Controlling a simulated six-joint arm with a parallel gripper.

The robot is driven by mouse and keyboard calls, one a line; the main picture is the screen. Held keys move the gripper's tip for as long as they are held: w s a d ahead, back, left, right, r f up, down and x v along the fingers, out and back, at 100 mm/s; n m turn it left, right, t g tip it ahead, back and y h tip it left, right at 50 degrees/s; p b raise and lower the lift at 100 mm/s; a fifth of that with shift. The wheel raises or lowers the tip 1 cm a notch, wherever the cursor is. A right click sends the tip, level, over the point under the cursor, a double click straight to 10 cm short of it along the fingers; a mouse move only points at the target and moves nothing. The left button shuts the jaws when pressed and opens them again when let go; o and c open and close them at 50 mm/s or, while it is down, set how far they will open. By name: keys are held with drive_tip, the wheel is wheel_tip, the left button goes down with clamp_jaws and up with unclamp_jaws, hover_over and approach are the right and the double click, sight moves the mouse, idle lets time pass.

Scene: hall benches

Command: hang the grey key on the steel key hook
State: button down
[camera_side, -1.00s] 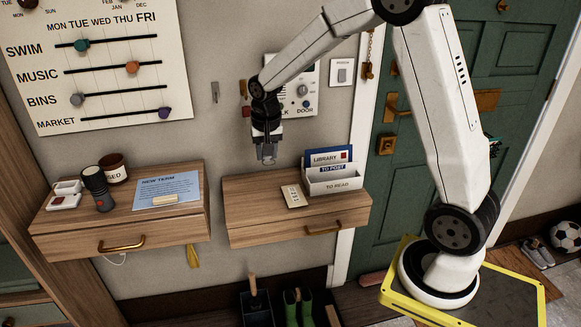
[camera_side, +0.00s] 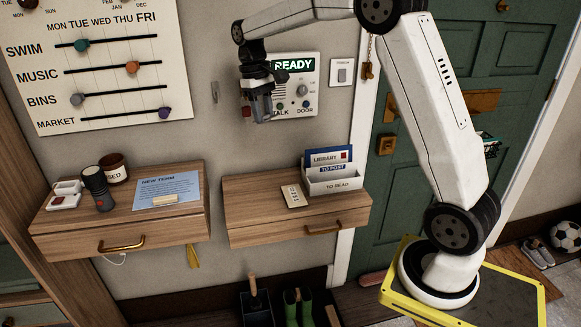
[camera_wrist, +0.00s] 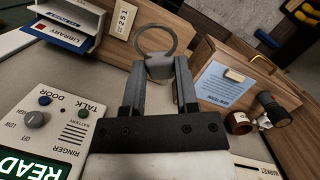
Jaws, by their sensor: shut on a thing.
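My gripper (camera_side: 262,112) is in front of the wall, at the left edge of the intercom panel. In the wrist view my gripper (camera_wrist: 159,66) is shut on the grey key (camera_wrist: 159,72). A round ring (camera_wrist: 156,29) on the key sticks out beyond the fingertips. The steel key hook (camera_side: 214,92) is a small narrow grey piece on the wall, left of my gripper. The key and hook are apart. I cannot make out the hook in the wrist view.
The intercom panel (camera_side: 301,86) is close behind and right of my gripper. A reddish item (camera_side: 245,111) is partly hidden behind it. Below are two wall drawers (camera_side: 270,236) (camera_side: 75,243), with a letter rack (camera_side: 335,183). The slider board (camera_side: 100,75) is left of the hook.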

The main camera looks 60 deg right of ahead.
drive_tip(key=n, duration=0.1)
drive_tip(key=w+n, duration=0.1)
drive_tip(key=n+g+h, duration=0.1)
drive_tip(key=n, duration=0.1)
drive_tip(key=shift+w+d+f, duration=0.1)
drive_tip(key=shift+w+d, duration=0.05)
drive_tip(key=shift+d, duration=0.1)
drive_tip(key=n, duration=0.2)
drive_tip(key=w+n+h, duration=0.1)
drive_tip(key=shift+w+d+n+g+h, duration=0.1)
drive_tip(key=shift+d+n+g+h, duration=0.05)
drive_tip(key=shift+n+g+h, duration=0.2)
drive_tip(key=w+a+n+t+h, duration=0.25)
drive_tip(key=w+n+t, duration=0.3)
drive_tip(key=n, duration=0.55)
drive_tip(key=w+a+n+t+h, duration=0.1)
drive_tip(key=w+n+t+h, duration=0.3)
drive_tip(key=n+t, duration=0.5)
drive_tip(key=shift+n+g, duration=0.7)
drive_tip(key=shift+n, duration=0.15)
drive_tip(key=shift+w+a+f, duration=0.1)
drive_tip(key=shift+a+f, duration=0.05)
drive_tip(key=shift+f, duration=2)
drive_tip(key=shift+w+d, duration=0.25)
